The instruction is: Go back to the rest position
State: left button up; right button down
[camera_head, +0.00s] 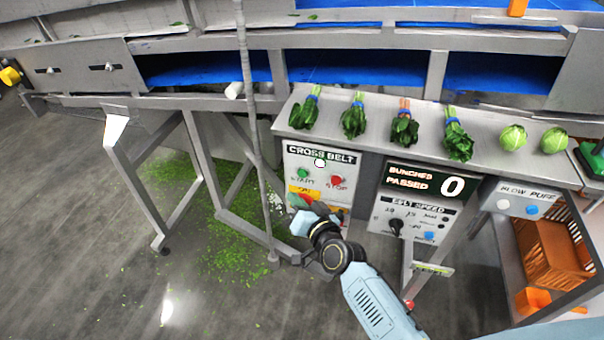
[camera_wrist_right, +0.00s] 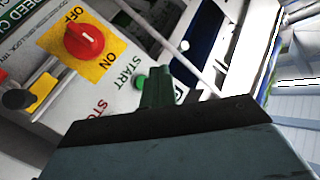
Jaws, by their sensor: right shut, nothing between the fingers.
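My right gripper (camera_head: 300,201) is in front of the lower left of the cross belt control panel (camera_head: 319,161) in the head view, with my pale blue arm coming in from the bottom. In the right wrist view its dark green fingers (camera_wrist_right: 157,88) are shut together and hold nothing. They point toward the panel near the green start button (camera_wrist_right: 140,82). I cannot tell whether they touch it. The red rotary switch (camera_wrist_right: 84,40) on its yellow plate is to the left in that view. My left gripper is not in view.
A steel shelf (camera_head: 378,117) above the panels holds several leafy bunches (camera_head: 404,130) and two round green heads (camera_head: 513,137). The belt speed panel (camera_head: 413,219) is right of the gripper. An orange crate (camera_head: 550,255) stands at the right. A thin post (camera_head: 253,110) rises just left. Open floor (camera_head: 80,260) lies left.

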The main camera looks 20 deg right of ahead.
dwell(0.4)
jog(key=s+d+f+n+g+b, duration=0.1)
jog(key=s+f+g, duration=0.2)
jog(key=s+f, duration=0.5)
jog(key=s+d+f+n+g+h, duration=0.15)
jog(key=s+f, duration=0.35)
jog(key=f, duration=0.7)
jog(key=s+f+n+g+b, duration=0.15)
jog(key=s+f+g, duration=0.35)
jog(key=f, duration=0.5)
jog(key=s+d+f+n+g, duration=0.1)
jog(key=s+f, duration=0.3)
jog(key=s, duration=0.6)
jog(key=s+d+f+n+g+h, duration=0.1)
jog(key=s+d+f, duration=0.3)
jog(key=s, duration=0.6)
jog(key=s+d+f+n+g+b, duration=0.1)
jog(key=s+f, duration=0.4)
jog(key=s, duration=0.5)
jog(key=shift+d+f+n+g+h, duration=0.15)
jog(key=shift+d+n+g+h, duration=0.35)
jog(key=shift+g, duration=0.75)
jog(key=shift+d, duration=0.1)
